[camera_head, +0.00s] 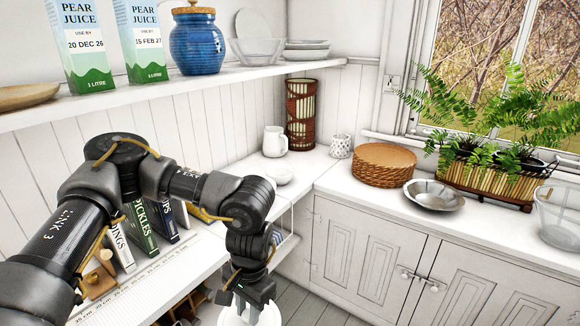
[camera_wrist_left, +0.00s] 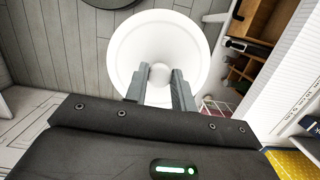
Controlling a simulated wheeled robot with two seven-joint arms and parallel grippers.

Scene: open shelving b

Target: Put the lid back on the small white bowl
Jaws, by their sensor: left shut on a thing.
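My left gripper (camera_head: 250,306) is low in the head view, in front of the counter edge. It is shut on the round knob of a white lid (camera_head: 232,320). In the left wrist view the lid (camera_wrist_left: 127,42) is a wide white disc, with its knob (camera_wrist_left: 160,73) between the two fingers (camera_wrist_left: 160,80). The floor shows behind the lid. A small white rounded thing, which looks like the small white bowl (camera_head: 279,175), stands on the counter near the corner, apart from the lid. Its inside is hard to make out. My right gripper is not in view.
A white jug (camera_head: 274,141) stands behind the bowl. A tall wicker holder (camera_head: 301,115) and a small patterned cup (camera_head: 341,146) are nearby. Books (camera_head: 140,232) stand on the left counter under my arm. A woven stack (camera_head: 383,164) and metal bowl (camera_head: 434,195) are right.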

